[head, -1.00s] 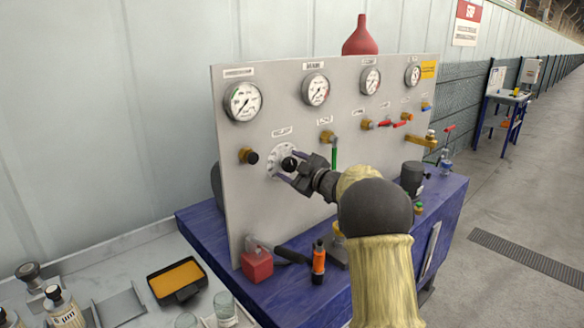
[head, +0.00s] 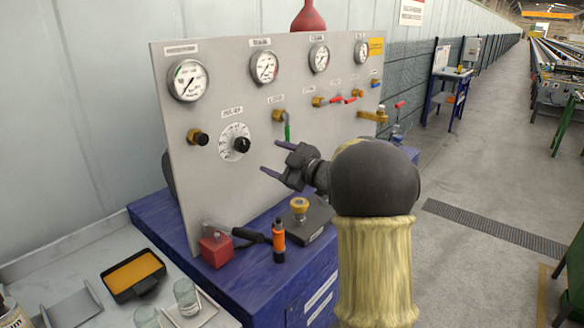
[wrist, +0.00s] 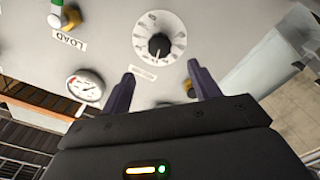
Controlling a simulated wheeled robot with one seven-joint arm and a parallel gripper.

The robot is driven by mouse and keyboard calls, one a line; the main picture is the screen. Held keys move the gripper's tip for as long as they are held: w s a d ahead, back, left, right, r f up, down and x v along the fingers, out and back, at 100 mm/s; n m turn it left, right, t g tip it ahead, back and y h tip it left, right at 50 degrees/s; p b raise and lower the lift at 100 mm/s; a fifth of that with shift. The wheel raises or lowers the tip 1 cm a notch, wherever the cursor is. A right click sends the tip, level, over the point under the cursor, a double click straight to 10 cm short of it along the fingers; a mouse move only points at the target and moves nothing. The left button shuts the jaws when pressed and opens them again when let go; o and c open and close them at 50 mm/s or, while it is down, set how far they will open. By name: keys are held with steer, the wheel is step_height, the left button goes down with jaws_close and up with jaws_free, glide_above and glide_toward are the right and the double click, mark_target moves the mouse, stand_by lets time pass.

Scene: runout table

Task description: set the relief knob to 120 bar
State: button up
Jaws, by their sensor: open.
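The relief knob (head: 241,145) is a black knob on a white round dial (head: 228,139) on the grey panel (head: 200,110). It also shows in the wrist view, as the black knob (wrist: 158,45) on its dial (wrist: 152,22) beyond the fingers; its scale figures are too small to read. My gripper (head: 270,157) is open and empty, to the right of the knob in the head view and apart from it. In the wrist view its two purple fingers (wrist: 158,85) stand wide apart, with the whole knob visible between and beyond them.
Several gauges (head: 188,80) line the panel top. A black knob on a brass fitting (head: 198,137) is left of the dial, and a green-handled valve (head: 286,130) is to its right. A red block (head: 215,250) and an orange-and-black tool (head: 279,242) stand on the blue bench (head: 165,215) below.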

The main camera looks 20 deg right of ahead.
steer(key=v, duration=0.5)
steer(key=shift+s, duration=0.1)
stand_by(0.3)
steer(key=s+a+f+m+g+h, duration=0.2)
steer(key=s+f+m+g+h, duration=0.1)
steer(key=s+f+m+h, duration=0.25)
steer(key=s+a+f+m+g+h, duration=0.1)
steer(key=s+f+m+g+h, duration=0.2)
steer(key=f+m, duration=0.45)
steer(key=s+a+f+m+g, duration=0.1)
steer(key=s+a+f+g, duration=0.3)
steer(key=s, duration=0.5)
steer(key=s+a+f+g, duration=0.3)
steer(key=s+f, duration=0.3)
steer(key=s, duration=0.3)
steer(key=w+p+v, duration=0.2)
steer(key=p+v, duration=1)
steer(key=shift+a+r, duration=0.3)
steer(key=shift+a, duration=0.15)
